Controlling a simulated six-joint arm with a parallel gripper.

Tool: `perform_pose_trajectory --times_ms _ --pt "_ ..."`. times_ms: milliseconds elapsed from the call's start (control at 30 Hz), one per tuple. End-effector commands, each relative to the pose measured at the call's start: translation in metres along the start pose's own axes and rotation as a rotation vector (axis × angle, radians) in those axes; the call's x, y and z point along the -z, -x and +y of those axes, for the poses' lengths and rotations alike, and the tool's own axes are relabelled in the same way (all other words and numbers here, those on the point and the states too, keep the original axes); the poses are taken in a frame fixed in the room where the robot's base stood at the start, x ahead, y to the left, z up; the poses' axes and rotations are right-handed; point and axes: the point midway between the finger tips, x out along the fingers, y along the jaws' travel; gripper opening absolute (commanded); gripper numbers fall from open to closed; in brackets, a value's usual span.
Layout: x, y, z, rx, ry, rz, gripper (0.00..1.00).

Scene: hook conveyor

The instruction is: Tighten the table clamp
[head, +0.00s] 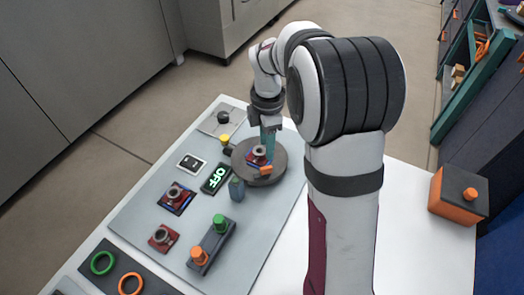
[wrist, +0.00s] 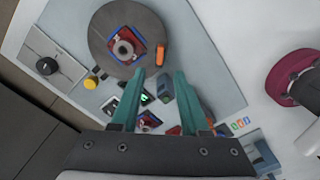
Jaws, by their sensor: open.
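My gripper (head: 268,145) points down over the round grey turntable (head: 275,175). In the wrist view its two teal fingers (wrist: 160,80) are spread apart with nothing between them. An orange tab (wrist: 162,54), which looks like the table clamp, sits at the turntable's rim (wrist: 100,50). It lies just beyond the fingertips in the wrist view; the height gap is unclear. It also shows below the fingers in the head view (head: 265,170). A red and blue part with a grey ring (wrist: 124,46) rests on the turntable, partly hidden by the fingers in the head view.
Around the turntable are a yellow button (head: 224,140), a black knob (head: 223,117), a lit OFF sign (head: 215,178) and a small grey-blue block (head: 237,189). Two red parts (head: 177,197) and a green-and-orange button box (head: 212,245) stand nearer. An orange box (head: 459,193) stands right.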

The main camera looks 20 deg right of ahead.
Motion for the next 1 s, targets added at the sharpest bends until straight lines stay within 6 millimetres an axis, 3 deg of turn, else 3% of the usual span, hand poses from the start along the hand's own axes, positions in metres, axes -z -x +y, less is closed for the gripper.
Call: perform_pose_trajectory --times_ms 100,300,500,733,1000 --pt "0.000 -0.036 -0.001 0.005 0.000 0.001 0.45" --pt "0.000 -0.079 -0.001 0.002 -0.003 0.001 0.45" --pt "0.000 -0.093 -0.001 0.000 -0.003 0.000 0.45" --pt "0.000 -0.094 0.000 -0.001 -0.003 0.000 0.45" --pt "0.000 -0.093 0.000 -0.001 -0.003 0.000 0.00"
